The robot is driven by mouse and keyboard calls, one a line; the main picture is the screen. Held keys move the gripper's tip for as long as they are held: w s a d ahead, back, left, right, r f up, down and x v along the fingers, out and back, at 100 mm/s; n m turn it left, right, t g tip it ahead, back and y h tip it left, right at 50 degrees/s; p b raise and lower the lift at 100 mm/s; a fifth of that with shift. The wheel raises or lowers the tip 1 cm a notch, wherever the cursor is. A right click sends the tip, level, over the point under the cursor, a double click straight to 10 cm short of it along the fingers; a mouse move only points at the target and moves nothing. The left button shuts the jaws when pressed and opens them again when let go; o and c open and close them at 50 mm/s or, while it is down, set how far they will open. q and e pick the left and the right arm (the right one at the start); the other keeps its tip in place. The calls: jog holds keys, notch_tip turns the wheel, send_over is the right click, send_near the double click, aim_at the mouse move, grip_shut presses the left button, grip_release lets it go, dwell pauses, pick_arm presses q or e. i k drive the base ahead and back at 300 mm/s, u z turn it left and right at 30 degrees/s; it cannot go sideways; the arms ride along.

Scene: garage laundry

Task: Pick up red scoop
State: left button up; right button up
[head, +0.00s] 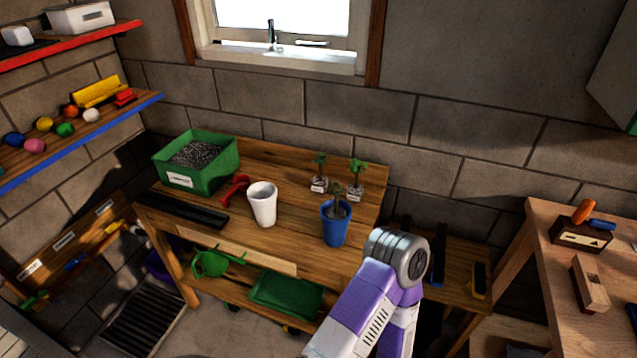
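The red scoop (235,188) lies on the wooden potting table (290,160), between a green bin (208,173) and a white pot (262,204). The white pot stands close in front of its right side, and I cannot tell whether they touch. The green bin holds dark grey granular material and has a white label. A purple and white arm of mine reaches in from the bottom, right of centre, with its grey joint in front of the table's right front corner. Neither of my grippers shows in the head view.
A blue pot (335,226) with a plant and two small seedlings stand on the table's right half. A black tray (186,212) lies at its front left. A green watering can (210,262) and green tray (285,295) are on the lower shelf. Another workbench (560,230) stands right.

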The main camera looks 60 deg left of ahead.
aim_at(241, 182)
jog(key=z, duration=1.45)
jog(key=k, duration=2.95)
jog(key=u, duration=1.7)
